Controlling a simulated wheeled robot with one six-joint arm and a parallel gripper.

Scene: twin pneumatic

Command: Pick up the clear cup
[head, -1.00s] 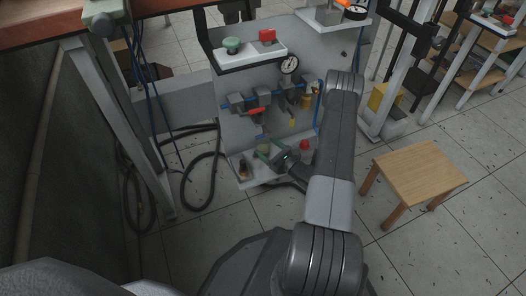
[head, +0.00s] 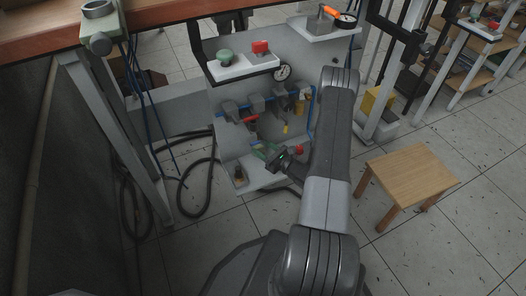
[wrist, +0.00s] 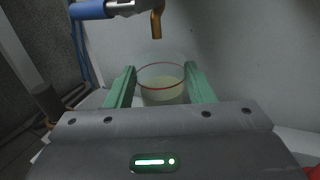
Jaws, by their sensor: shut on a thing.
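The clear cup (wrist: 161,88) is see-through with a red rim line and pale yellowish content or base. In the wrist view it stands upright between the two green fingers of my gripper (wrist: 160,72), which is shut on it. In the head view my gripper (head: 264,150) is over the small white lower shelf (head: 262,182) of the grey panel. The cup is too small and faint to make out clearly there. I cannot tell exactly how far its bottom is from the shelf.
A small amber bottle (head: 239,175) and a red-topped item (head: 299,150) are on the lower shelf beside my gripper. A wooden stool (head: 405,175) stands to the right; a black hose lies left.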

